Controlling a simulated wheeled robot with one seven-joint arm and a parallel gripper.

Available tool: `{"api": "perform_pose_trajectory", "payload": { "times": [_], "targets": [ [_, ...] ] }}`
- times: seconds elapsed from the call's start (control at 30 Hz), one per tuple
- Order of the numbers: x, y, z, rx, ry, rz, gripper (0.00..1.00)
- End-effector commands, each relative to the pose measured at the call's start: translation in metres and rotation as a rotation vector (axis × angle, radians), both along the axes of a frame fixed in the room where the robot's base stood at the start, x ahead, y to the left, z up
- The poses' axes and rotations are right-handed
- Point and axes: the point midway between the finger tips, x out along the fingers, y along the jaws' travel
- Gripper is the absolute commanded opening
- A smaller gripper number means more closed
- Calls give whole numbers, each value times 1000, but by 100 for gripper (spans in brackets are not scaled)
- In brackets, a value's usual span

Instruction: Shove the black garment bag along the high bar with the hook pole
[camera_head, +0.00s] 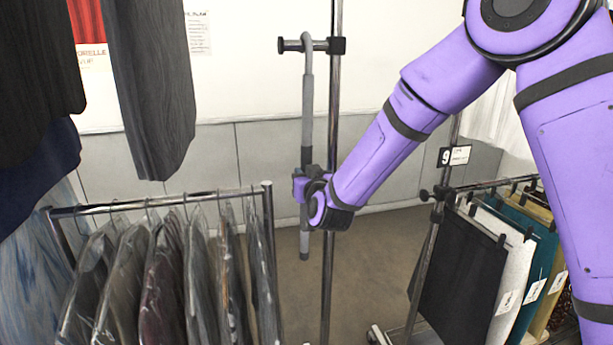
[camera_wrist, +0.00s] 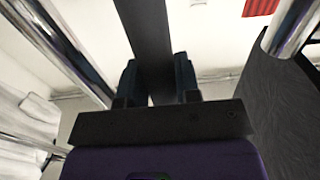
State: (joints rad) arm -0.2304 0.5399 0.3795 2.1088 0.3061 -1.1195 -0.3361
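The hook pole (camera_head: 307,110) hangs upright by its crook from a short peg on a chrome upright; its shaft is grey with a darker grip. My gripper (camera_head: 306,186) is at its lower part. In the wrist view the dark shaft (camera_wrist: 147,30) runs between my two fingers (camera_wrist: 157,85); a light gap shows beside the left finger, so they look open around it. Long dark garments hang from above at upper left, one black (camera_head: 35,60) and one dark grey (camera_head: 150,90); I cannot tell which is the black garment bag. The high bar is not in the head view.
A low rack (camera_head: 165,200) of plastic-covered garments stands at lower left. Another rack at right holds a black cloth (camera_head: 460,275) and several coloured ones, beside a "9" tag (camera_head: 446,156). Chrome uprights stand near my gripper. Bare floor (camera_head: 290,270) shows between the racks.

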Motion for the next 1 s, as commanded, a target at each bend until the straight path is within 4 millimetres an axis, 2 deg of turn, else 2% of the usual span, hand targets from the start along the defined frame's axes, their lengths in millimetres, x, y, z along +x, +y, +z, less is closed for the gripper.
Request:
{"api": "perform_pose_trajectory", "payload": {
  "times": [0.03,0.07,0.43,1.0],
  "targets": [
    [0,0,0,0,0,0,4],
    [0,0,0,0,0,0,0],
    [0,0,3,1,-2,0,0],
    [0,0,23,1,-2,0,0]
  ]
}}
